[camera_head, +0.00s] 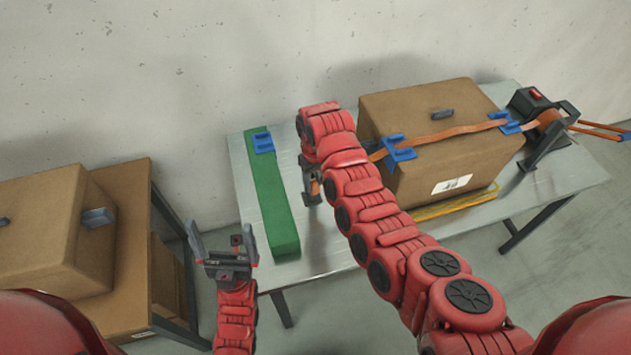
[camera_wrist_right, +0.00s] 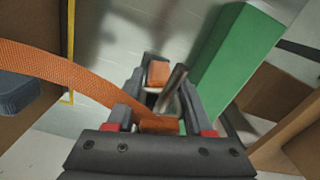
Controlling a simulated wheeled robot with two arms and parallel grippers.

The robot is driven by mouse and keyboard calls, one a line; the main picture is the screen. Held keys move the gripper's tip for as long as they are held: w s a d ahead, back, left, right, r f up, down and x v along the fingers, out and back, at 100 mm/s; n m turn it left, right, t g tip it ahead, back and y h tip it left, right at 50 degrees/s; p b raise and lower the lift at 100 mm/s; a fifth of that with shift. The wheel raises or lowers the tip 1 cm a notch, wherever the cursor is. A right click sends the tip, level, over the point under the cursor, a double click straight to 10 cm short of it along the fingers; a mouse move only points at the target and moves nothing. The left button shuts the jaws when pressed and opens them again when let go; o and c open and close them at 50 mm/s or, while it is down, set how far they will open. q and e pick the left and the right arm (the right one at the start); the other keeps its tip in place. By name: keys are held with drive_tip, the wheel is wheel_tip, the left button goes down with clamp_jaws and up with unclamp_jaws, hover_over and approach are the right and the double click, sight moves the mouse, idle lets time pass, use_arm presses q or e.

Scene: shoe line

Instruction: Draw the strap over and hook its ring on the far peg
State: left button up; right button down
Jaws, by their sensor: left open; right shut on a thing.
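The orange strap (camera_head: 448,134) runs from a reel at the right over the top of the cardboard box (camera_head: 462,165), through blue corner guides, to my right gripper. My right gripper (camera_head: 312,190) is low over the table, left of the box, mostly hidden by my arm. In the right wrist view it is shut on the strap's end (camera_wrist_right: 160,125), with orange showing between the fingers. A grey metal peg (camera_wrist_right: 177,82) stands tilted in the picture between the fingertips. The ring is not clear; I cannot tell whether it is around the peg. My left gripper (camera_head: 222,245) is open and empty, left of the table.
A green bar (camera_head: 272,200) with a blue guide (camera_head: 263,142) lies on the grey table (camera_head: 325,250) left of my right gripper. The strap reel (camera_head: 545,115) stands on the right. Another box (camera_head: 50,230) sits on a wooden stand at the left.

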idle(0.4)
drive_tip(key=shift+c, duration=1)
unclamp_jaws()
